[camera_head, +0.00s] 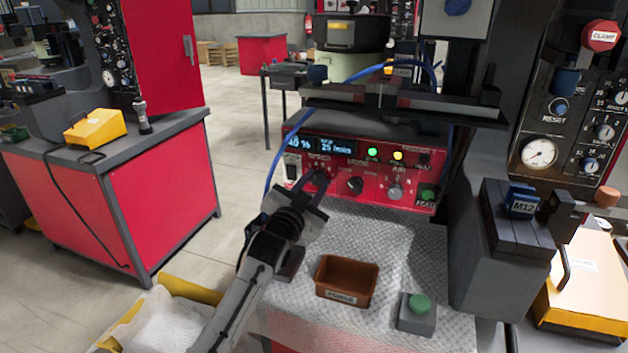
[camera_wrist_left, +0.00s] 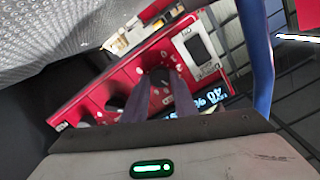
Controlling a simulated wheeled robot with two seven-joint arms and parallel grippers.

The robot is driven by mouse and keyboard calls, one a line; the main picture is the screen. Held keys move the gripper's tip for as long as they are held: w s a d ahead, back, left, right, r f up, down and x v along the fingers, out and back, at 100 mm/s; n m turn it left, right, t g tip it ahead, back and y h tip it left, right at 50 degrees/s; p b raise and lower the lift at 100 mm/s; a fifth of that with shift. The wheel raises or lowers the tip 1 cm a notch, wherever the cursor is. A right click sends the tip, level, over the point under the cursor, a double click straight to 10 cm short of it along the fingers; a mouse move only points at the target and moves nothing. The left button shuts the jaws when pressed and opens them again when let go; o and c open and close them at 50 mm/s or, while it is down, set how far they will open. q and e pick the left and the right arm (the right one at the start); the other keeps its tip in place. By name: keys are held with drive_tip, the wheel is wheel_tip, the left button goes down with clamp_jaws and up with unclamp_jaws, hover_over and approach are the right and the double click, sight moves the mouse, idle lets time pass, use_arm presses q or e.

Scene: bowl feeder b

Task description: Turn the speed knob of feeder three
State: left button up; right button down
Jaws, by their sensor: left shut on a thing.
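The red feeder control panel (camera_head: 375,190) stands in the middle of the head view, with a lit display reading 40 % and another reading 25. My left gripper (camera_head: 318,182) reaches the panel's left part and is shut on a dark knob under the displays. The fingers mostly hide that knob in the head view. In the left wrist view the two fingers (camera_wrist_left: 161,88) straddle the dark knob (camera_wrist_left: 159,75) on the red panel, beside the display (camera_wrist_left: 208,98). A feeder number cannot be read. My right gripper is not in view.
Another black knob (camera_head: 355,185) sits to the right on the panel, then a green feed button (camera_head: 428,194). A brown bin (camera_head: 346,282) and a green button box (camera_head: 417,312) stand on the plate (camera_head: 395,250) below. A blue cable (camera_head: 275,150) runs close by my gripper.

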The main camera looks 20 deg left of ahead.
use_arm(q)
drive_tip(key=shift+m, duration=0.4)
drive_tip(key=o, duration=1)
drive_tip(key=shift+o, duration=0.2)
drive_tip(key=s, duration=1)
drive_tip(key=shift+s+a, duration=0.2)
